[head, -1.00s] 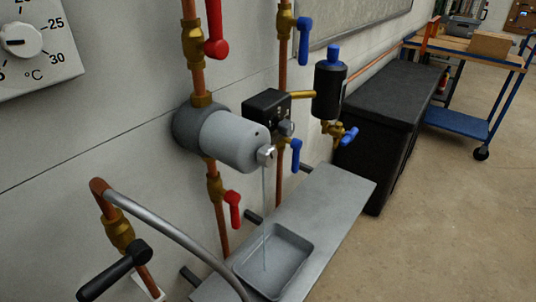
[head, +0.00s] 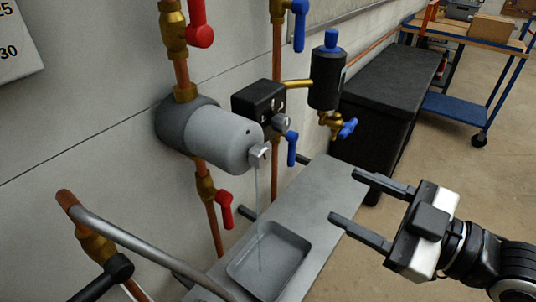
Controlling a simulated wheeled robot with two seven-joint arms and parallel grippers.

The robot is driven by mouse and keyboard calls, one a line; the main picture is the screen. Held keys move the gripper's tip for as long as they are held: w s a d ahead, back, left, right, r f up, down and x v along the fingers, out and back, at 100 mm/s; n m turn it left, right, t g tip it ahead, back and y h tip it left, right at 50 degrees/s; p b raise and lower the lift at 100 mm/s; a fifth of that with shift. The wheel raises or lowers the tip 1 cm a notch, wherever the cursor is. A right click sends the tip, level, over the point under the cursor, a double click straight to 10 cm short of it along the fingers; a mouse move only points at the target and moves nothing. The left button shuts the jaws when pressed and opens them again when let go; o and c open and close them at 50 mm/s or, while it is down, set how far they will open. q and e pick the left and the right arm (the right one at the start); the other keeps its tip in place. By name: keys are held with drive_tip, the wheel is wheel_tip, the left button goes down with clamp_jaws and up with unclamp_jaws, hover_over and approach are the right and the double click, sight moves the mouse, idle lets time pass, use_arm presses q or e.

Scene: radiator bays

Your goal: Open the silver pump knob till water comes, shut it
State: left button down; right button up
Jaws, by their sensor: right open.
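The silver pump knob (head: 260,154) sits on the front end of the grey cylindrical pump (head: 222,138) on the wall pipe. A thin stream of water (head: 258,215) falls from the knob's end into a shallow grey tray (head: 235,272) on the metal shelf below. My right gripper (head: 345,195) is open and empty, to the right of and lower in the picture than the knob, clear of it. Its fingers point left over the shelf's right edge. My left gripper is not in view.
Red-handled valves (head: 223,202) sit above and below the pump. A black box (head: 258,108), a black bottle-shaped vessel (head: 326,80) and blue-handled valves (head: 292,148) are just right of it. A grey hose (head: 150,252) crosses the lower left.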

sight(265, 157)
drive_tip(key=p+x, duration=0.3)
drive_tip(key=x, duration=1.2)
drive_tip(key=shift+a, duration=0.15)
drive_tip(key=c, duration=1)
